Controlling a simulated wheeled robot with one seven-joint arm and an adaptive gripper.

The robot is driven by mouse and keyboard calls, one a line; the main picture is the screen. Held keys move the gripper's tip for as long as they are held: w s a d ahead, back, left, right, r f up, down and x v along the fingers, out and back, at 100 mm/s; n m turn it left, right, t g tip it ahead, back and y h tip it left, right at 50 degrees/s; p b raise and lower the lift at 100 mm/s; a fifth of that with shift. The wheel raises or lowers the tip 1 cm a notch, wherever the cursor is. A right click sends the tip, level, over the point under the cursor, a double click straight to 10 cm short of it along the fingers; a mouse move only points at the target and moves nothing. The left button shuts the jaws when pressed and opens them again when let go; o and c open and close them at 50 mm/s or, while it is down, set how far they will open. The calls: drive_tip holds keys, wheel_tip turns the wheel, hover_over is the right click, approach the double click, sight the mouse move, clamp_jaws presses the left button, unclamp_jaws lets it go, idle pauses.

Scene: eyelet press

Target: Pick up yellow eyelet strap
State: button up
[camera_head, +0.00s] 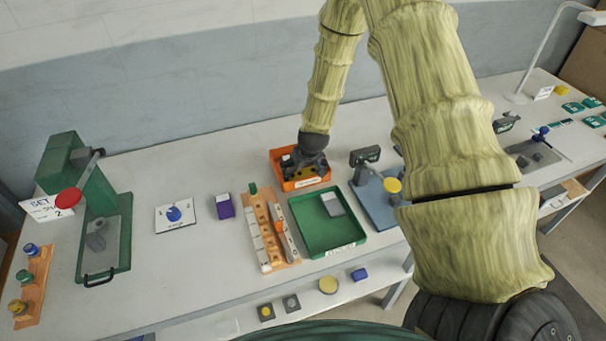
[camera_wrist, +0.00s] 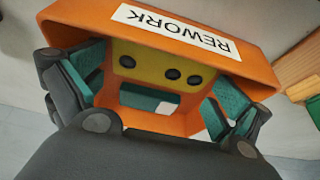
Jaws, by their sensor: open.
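The yellow eyelet strap (camera_wrist: 160,69) shows in the wrist view inside the orange REWORK bin (camera_wrist: 90,17), with dark round eyelets on its face. My gripper (camera_wrist: 155,92) is open, with its teal-padded fingers on the left and right of the strap. I cannot tell whether the pads touch it. A teal piece with a white patch (camera_wrist: 150,99) shows just below the strap. In the head view my gripper (camera_head: 306,166) reaches down into the orange bin (camera_head: 276,154) and hides most of its inside.
A green tray (camera_head: 318,236) with a grey block (camera_head: 332,203) lies in front of the bin. A wooden rack (camera_head: 268,238) stands left of the tray, a blue-based fixture (camera_head: 378,207) right of it. A purple box (camera_head: 224,206) and green press (camera_head: 103,215) stand farther left.

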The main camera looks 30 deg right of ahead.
drive_tip(key=c, duration=0.6)
drive_tip(key=shift+r, duration=0.1)
